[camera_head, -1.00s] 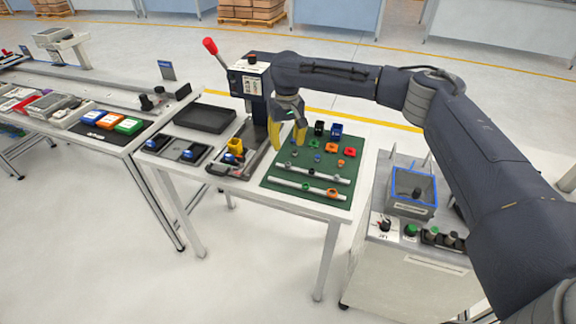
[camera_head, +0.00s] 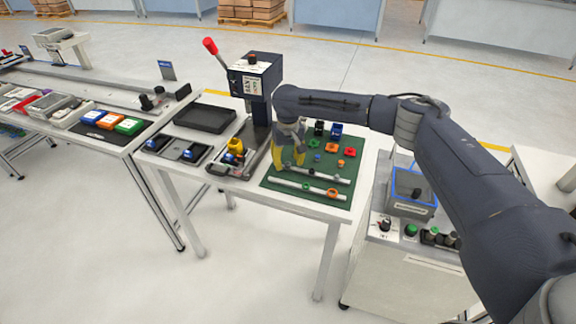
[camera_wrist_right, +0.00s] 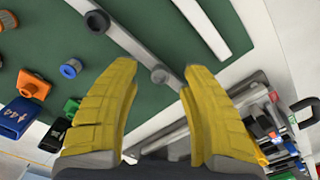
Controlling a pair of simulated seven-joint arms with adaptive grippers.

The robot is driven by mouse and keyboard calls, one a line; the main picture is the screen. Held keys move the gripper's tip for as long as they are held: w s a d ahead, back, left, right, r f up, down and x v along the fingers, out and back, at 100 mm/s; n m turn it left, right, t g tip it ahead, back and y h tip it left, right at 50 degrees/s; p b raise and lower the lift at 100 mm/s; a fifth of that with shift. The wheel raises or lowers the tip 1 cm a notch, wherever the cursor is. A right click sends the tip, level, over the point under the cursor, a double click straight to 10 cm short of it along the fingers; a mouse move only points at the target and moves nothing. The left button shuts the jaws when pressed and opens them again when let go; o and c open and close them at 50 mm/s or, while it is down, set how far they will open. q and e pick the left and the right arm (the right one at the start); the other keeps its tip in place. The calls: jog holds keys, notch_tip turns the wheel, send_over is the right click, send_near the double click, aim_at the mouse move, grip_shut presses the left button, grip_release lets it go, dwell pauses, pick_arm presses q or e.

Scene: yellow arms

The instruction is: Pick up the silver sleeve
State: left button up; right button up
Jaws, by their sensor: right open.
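My right gripper (camera_head: 288,165) is over the left part of the green mat, fingers pointing down; the yellow fingers also show in the right wrist view (camera_wrist_right: 160,75). It is open and empty. A small silver-grey sleeve (camera_wrist_right: 159,76) sits on a pale rail (camera_wrist_right: 133,45), between and just beyond the two fingertips. It does not appear touched. In the head view my gripper hides this sleeve. A darker ring (camera_wrist_right: 97,22) sits farther along the same rail. My left gripper is not in view.
On the green mat (camera_head: 283,198) are a second pale rail (camera_head: 300,187), a blue ring (camera_wrist_right: 71,68), orange parts (camera_head: 331,147), a red part (camera_head: 350,153) and blue and black boxes. A press (camera_head: 252,75) with a red-knobbed lever stands just left of my gripper.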

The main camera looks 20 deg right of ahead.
jog(key=shift+f, duration=0.45)
grip_shut()
